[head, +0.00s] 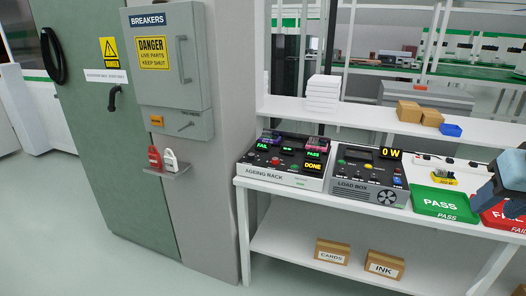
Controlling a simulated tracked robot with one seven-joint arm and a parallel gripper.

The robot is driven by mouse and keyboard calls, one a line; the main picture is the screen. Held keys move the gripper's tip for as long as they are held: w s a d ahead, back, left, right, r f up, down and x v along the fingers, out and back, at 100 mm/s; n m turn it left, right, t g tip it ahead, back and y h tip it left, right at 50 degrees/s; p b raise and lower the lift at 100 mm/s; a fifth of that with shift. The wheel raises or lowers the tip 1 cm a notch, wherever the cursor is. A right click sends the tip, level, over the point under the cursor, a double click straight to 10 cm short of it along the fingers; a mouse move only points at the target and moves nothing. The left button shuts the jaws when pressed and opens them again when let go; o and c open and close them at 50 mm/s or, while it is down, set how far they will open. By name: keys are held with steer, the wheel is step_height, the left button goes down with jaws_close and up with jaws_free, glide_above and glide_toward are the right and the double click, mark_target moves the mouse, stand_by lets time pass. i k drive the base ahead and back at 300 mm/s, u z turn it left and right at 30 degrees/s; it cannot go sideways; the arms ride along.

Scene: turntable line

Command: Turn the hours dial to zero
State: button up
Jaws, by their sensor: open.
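The ageing rack (283,180) is a white and black unit at the left end of the white bench. Its sloped top carries small modules, lit green words reading FAIL and PASS, and a yellow DONE display (313,166). Small controls sit on its top and front; I cannot tell at this size which one is the hours dial or where it points.
The load box (368,190), showing 0 W, stands right of the rack. Further right are a green PASS tray (440,203) and a red FAIL tray (494,219). White boxes (322,94) sit on the shelf behind. A grey breaker cabinet (168,70) is left of the bench.

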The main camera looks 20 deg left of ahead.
mark_target(251, 156)
steer(key=z, duration=0.05)
steer(key=i, duration=1)
steer(key=u, duration=0.65)
steer(key=i, duration=0.75)
steer(key=u, duration=0.5)
steer(key=k, duration=0.85)
steer(key=u, duration=0.25)
steer(key=i, duration=0.85)
steer(key=z, duration=0.15)
